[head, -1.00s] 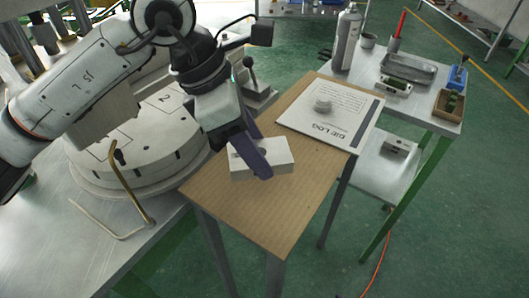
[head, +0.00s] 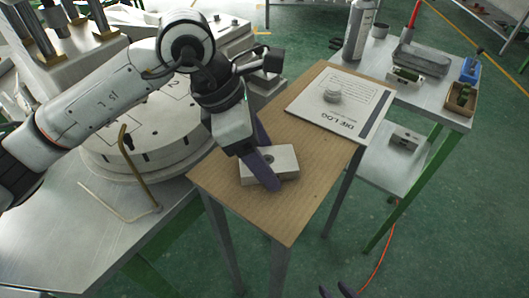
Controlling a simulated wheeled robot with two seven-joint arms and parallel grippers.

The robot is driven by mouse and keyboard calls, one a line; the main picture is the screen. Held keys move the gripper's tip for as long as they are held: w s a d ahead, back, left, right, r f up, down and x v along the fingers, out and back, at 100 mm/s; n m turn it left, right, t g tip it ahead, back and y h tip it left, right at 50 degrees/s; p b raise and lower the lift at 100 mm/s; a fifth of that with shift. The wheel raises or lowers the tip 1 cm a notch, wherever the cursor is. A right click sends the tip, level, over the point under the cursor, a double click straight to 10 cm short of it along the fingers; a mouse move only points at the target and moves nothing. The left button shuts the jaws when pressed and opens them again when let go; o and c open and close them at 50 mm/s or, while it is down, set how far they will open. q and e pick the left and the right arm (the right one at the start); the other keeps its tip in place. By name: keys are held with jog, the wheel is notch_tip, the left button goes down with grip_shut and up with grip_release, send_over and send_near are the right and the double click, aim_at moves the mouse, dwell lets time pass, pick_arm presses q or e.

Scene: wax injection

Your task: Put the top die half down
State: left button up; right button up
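The top die half (head: 284,161) is a pale grey block with a round hole in its upper face. It is over the front part of the brown wooden table top (head: 225,170), level and very low; I cannot tell if it touches the wood. My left gripper (head: 265,160) reaches down on it from above, its purple fingers on the block's near and far sides, shut on it. The near finger covers part of the block. Only the purple fingertips of my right gripper (head: 338,291) show at the bottom edge, apart and empty, over the floor.
A white die log sheet (head: 313,112) with a small round grey piece (head: 332,96) lies at the table's back. A metal cart (head: 430,110) with a spray can (head: 358,30) and small tools stands right. A round white machine platen (head: 150,130) and bent brass rod (head: 135,165) are left.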

pick_arm(q)
jog(key=shift+a+r, duration=0.1)
jog(key=shift+r, duration=0.3)
jog(key=v, duration=0.7)
